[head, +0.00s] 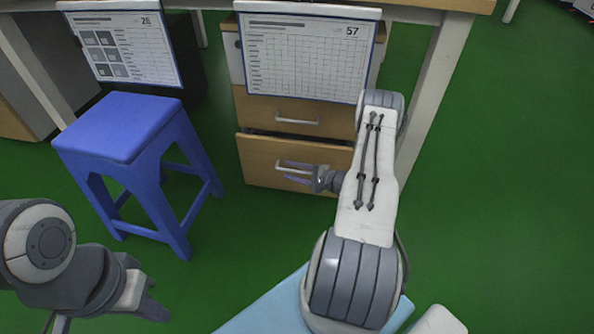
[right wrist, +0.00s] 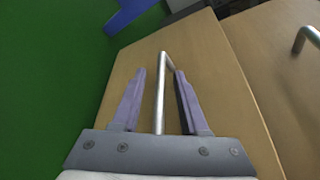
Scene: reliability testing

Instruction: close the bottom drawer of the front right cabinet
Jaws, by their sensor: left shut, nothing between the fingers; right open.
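The wooden cabinet stands under the table, and its bottom drawer (head: 258,160) sits slightly out, with a dark gap along its top edge. The drawer's metal handle (head: 290,167) runs across its front. My right gripper (head: 288,172) is open at this handle. In the right wrist view the bottom drawer front (right wrist: 215,85) fills the middle, and the handle bar (right wrist: 160,90) lies between the two spread purple fingers (right wrist: 155,88); I cannot tell whether they touch it. My left gripper (head: 153,306) is shut and empty at the lower left, away from the cabinet.
The drawer above (head: 270,110) has its own handle (head: 297,121). A blue stool (head: 120,125) stands left of the cabinet. Two printed sheets (head: 305,58) (head: 122,50) hang at the table front. A white table leg (head: 435,85) is to the right. Green floor is clear at right.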

